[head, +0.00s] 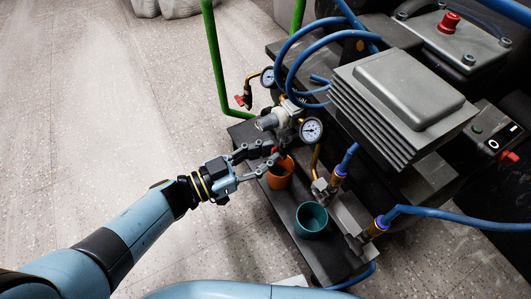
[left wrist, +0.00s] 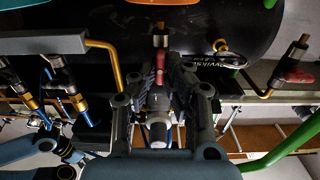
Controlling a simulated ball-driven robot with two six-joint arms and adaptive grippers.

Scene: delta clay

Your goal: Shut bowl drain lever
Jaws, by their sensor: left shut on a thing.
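The bowl drain lever appears as a small red piece (head: 275,150) under the grey filter-regulator (head: 285,122), just above an orange cup. In the left wrist view the red piece (left wrist: 161,76) shows between my fingers, below a brass fitting. My left gripper (head: 274,153) reaches in from the left, with its fingertips closed on this red lever. In the left wrist view, the fingers (left wrist: 166,85) stand on both sides of it and of a grey cylinder (left wrist: 158,130). The fingertips hide part of the lever, so I cannot tell its exact angle.
An orange cup (head: 280,174) and a teal cup (head: 311,219) stand on the dark shelf. Pressure gauges (head: 311,130), a green pipe (head: 216,75) with another red lever (head: 239,101), and blue hoses (head: 440,217) crowd the regulator. The floor at left is clear.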

